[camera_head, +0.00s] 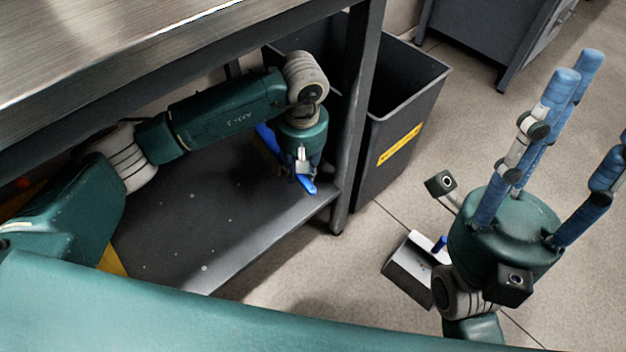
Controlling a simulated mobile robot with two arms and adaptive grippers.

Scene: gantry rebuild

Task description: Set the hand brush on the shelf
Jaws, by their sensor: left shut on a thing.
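The hand brush (306,185) is blue and shows on both sides of my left gripper, with its middle hidden behind the gripper. My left gripper (302,168) points down and is shut on the brush, over the right part of the dark lower shelf (190,235) under the metal table. The brush is low over the shelf surface; I cannot tell whether it touches it. My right gripper (592,105) is at the right, its blue fingers pointing up and spread apart, open and empty.
A table leg (352,110) stands just right of my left gripper, and the tabletop (150,45) is above my arm. A grey bin (400,110) with a yellow label stands beyond the leg. A dustpan (408,268) lies on the floor. The shelf's front middle is bare.

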